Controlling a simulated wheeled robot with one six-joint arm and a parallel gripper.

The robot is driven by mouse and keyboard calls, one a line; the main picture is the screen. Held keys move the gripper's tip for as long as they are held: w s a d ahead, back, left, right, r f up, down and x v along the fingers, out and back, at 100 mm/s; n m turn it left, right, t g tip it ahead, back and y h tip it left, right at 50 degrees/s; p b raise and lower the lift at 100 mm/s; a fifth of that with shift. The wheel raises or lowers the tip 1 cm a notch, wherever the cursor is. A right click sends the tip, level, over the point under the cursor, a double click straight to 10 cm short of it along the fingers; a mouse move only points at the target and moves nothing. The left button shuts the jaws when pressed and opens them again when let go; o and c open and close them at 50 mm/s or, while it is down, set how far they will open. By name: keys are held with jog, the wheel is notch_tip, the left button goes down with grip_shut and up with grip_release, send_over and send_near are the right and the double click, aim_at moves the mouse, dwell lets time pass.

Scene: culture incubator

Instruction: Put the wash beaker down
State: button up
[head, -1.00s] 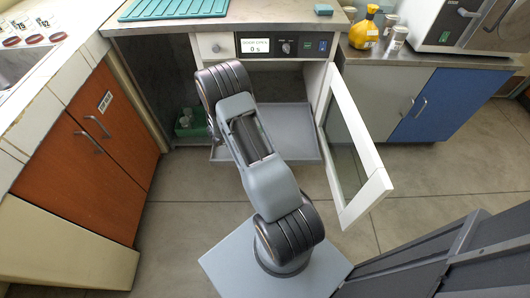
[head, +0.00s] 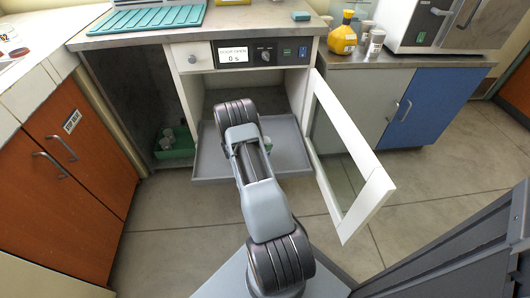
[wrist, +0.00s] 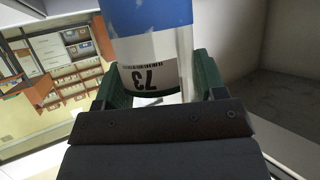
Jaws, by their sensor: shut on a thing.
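My gripper (wrist: 163,80) shows in the wrist view with its green fingers on either side of a clear beaker (wrist: 152,52). The beaker has a blue band or blue content and a white label marked 73, upside down in this view. The gripper is shut on it. A grey pulled-out tray (head: 290,160) lies low in front of the opening.
The open glass door (head: 350,165) stands to the right of the tray. A green bin (head: 175,150) with small vessels sits in the left bay. A teal rack (head: 150,18) and a yellow bottle (head: 343,38) stand on the counters. The floor in front is clear.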

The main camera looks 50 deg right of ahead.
jog(key=shift+d+f+b, duration=0.35)
jog(key=shift+d+f, duration=0.25)
jog(key=shift+f, duration=0.2)
jog(key=shift+d+f+b, duration=0.15)
jog(key=shift+f+b, duration=0.8)
jog(key=shift+f, duration=0.6)
jog(key=shift+f, duration=0.1)
jog(key=shift+f, duration=0.15)
jog(key=o, duration=0.9)
jog(key=shift+o, duration=0.2)
